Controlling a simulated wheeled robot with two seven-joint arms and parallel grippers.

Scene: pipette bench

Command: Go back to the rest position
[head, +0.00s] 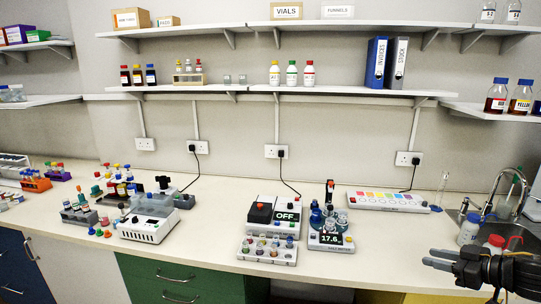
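My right gripper (432,259) comes in from the right edge, over the front right of the bench near the sink. Its two grey fingers point left with a gap between them, and nothing shows in the gap. It is apart from the devices on the bench. My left gripper is not in view.
The long bench (355,259) holds a white block device (148,226) with tubes at left. A meter reading OFF (287,216), a tube rack (267,250) and a scale reading 17.6 (331,239) stand mid-bench. White bottles (469,229) stand beside the sink (505,211), close to my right gripper.

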